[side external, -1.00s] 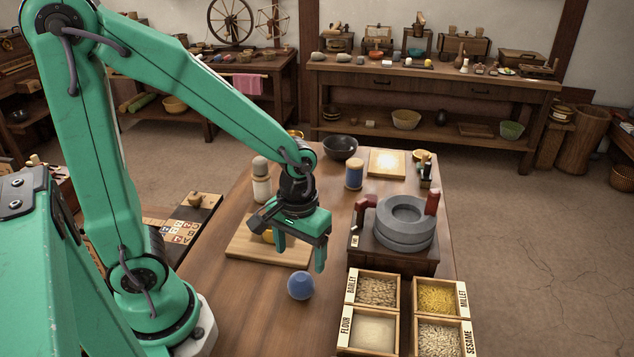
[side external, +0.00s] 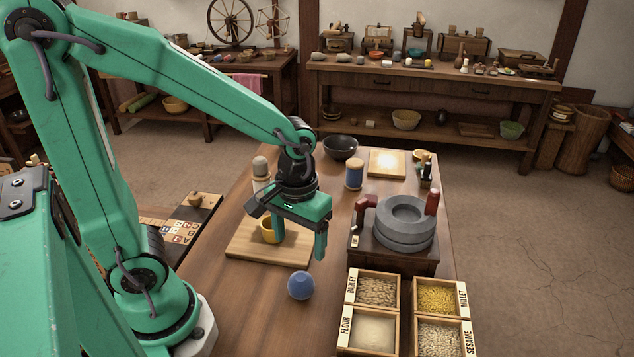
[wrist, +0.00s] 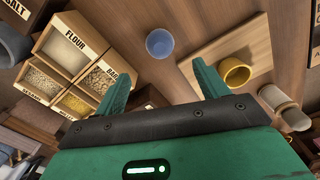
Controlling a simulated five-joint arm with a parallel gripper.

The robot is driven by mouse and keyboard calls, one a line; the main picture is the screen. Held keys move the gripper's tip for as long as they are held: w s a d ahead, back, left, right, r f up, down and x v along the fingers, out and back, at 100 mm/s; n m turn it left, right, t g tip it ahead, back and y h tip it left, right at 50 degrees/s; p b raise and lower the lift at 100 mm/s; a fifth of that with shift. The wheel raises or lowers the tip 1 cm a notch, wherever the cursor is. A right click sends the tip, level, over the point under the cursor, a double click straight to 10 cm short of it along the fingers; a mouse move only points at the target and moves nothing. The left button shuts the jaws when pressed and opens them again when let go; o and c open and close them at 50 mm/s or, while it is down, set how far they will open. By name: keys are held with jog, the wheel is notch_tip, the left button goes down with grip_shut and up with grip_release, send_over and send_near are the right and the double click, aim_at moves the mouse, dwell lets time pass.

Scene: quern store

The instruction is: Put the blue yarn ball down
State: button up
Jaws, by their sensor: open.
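The blue yarn ball (side external: 300,285) rests on the bare table top, in front of the wooden board and left of the grain boxes. It also shows in the wrist view (wrist: 160,43), beyond my fingers and touching nothing of mine. My gripper (side external: 300,247) is open and empty above the table, behind the ball in the side view. Its two fingers stand wide apart in the wrist view (wrist: 160,85).
A yellow cup (side external: 268,230) stands on the wooden board (side external: 245,246). A grey quern (side external: 405,225) stands to the right. Labelled boxes of flour (side external: 373,331), barley, millet and sesame sit at the front right. The table left of the ball is clear.

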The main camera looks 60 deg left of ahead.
jog(key=shift+r, duration=0.1)
jog(key=s+a+r+m+t, duration=0.2)
jog(key=r, duration=0.3)
jog(key=s+a+r+m+t, duration=0.2)
jog(key=r+t, duration=0.1)
jog(key=r, duration=0.3)
jog(key=shift+r+t, duration=0.15)
jog(key=shift+t, duration=0.15)
dwell(1.0)
